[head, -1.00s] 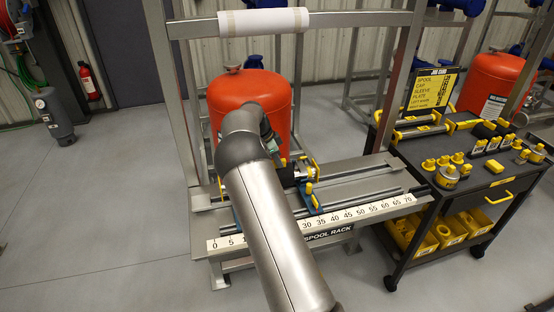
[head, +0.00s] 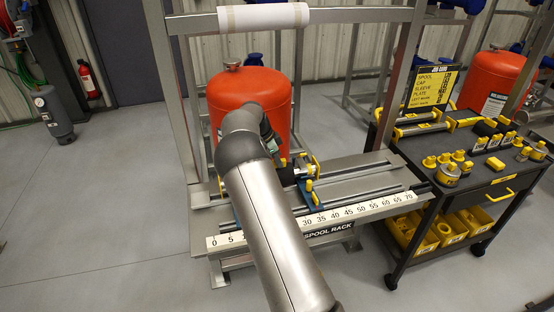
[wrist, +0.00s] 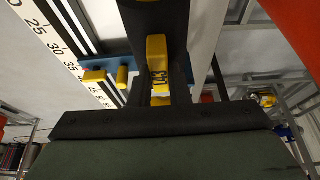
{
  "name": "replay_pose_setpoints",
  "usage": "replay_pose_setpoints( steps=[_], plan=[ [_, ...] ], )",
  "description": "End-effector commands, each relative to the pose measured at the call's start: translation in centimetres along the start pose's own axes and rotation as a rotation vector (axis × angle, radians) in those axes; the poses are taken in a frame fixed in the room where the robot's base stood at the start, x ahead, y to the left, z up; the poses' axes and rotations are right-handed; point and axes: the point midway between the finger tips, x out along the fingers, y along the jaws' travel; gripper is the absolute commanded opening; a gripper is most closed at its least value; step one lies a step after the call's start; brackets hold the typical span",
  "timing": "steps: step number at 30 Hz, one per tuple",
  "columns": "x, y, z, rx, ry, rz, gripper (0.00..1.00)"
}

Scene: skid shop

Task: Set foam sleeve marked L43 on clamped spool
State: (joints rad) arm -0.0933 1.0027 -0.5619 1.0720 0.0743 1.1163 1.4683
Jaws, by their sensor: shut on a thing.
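The black foam sleeve (wrist: 152,16) shows at the top middle of the wrist view, with a yellow tag (wrist: 157,60) marked L43. My gripper (wrist: 160,88) is shut on the sleeve at its tag. In the head view my arm hides the gripper; a dark piece (head: 287,176), probably the sleeve, shows just past the arm beside the clamp. A blue clamp (head: 304,197) with a yellow knob (head: 309,188) stands on the spool rack (head: 352,230). The clamped spool is mostly hidden behind my arm. Whether the sleeve touches it I cannot tell.
The rack has a number scale (head: 350,212) along its front. A red tank (head: 250,88) stands behind it. A black cart (head: 440,205) with spools, yellow-topped parts and a job card (head: 432,88) stands at right.

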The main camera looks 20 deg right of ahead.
Motion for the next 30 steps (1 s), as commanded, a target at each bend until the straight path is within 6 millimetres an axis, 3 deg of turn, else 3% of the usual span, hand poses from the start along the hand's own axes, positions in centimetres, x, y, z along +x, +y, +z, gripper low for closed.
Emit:
replay_pose_setpoints(
  steps=[25,26,28,30],
  plan=[
    [0.49,-0.02,0.2,0.0,0.0,-0.001,0.0],
    [0.49,-0.02,0.21,0.0,0.0,-0.001,0.22],
    [0.49,-0.02,0.21,0.0,0.0,-0.001,0.41],
    [0.49,-0.02,0.21,0.0,0.0,-0.001,0.41]
  ],
)
